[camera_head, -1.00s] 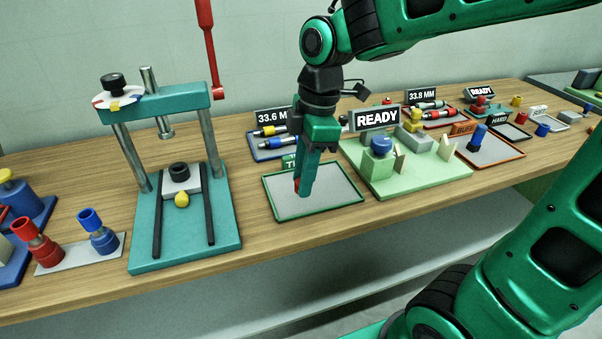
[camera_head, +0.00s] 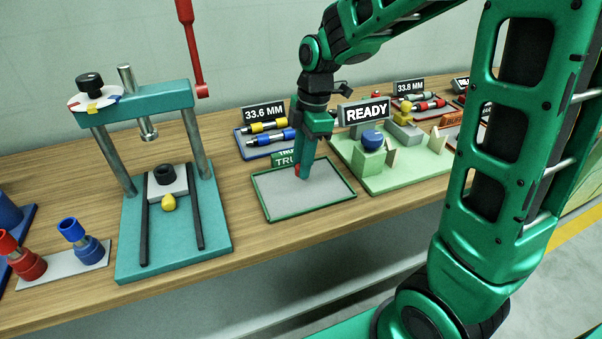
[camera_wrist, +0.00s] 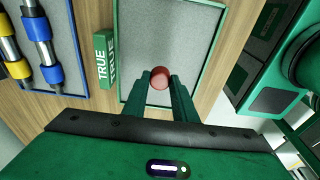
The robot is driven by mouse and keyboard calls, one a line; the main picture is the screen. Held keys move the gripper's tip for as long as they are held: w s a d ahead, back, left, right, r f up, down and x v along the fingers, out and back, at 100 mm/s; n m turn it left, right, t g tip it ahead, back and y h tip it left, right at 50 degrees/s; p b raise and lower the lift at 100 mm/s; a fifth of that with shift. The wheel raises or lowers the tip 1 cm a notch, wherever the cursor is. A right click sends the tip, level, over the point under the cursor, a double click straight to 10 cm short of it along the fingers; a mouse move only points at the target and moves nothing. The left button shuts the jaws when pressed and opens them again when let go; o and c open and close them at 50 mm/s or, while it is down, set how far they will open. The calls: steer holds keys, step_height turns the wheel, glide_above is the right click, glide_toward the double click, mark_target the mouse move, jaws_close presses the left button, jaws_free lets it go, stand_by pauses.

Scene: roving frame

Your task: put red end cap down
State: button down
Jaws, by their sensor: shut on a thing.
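My gripper (camera_head: 303,172) points down over the grey tray with a green rim (camera_head: 328,207) that bears a "TRUE" sign (camera_head: 287,160). It is shut on the red end cap (camera_head: 297,170), which shows as a small red patch at the fingers. In the wrist view the cap (camera_wrist: 159,78) sits between the two green fingertips, above the tray's grey floor (camera_wrist: 160,30). Whether the cap touches the floor I cannot tell. The rest of the tray looks empty.
A blue tray with yellow- and blue-ringed parts (camera_head: 266,151) stands behind. A green fixture with a "READY" sign (camera_head: 364,112) stands to the right. A teal press (camera_head: 172,240) stands to the left, with red and blue parts (camera_head: 78,238) beyond it.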

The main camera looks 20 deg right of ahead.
mark_target(302, 185)
steer(key=shift+f, duration=2)
steer(key=shift+f, duration=0.1)
steer(key=c, duration=1.4)
jaws_free()
steer(key=shift+c, duration=0.2)
step_height(302, 185, up, 12)
steer(key=d, duration=0.2)
steer(key=s+d+f+m, duration=0.1)
steer(key=s+d+m, duration=0.4)
steer(key=s+m, duration=0.3)
steer(key=s+d+f+m+h, duration=0.1)
steer(key=s+d+f+m, duration=0.1)
steer(key=s+d+m, duration=0.3)
steer(key=s+d+f+m, duration=0.2)
steer(key=s+d+m, duration=0.4)
steer(key=s+m, duration=0.5)
steer(key=shift+s, duration=0.5)
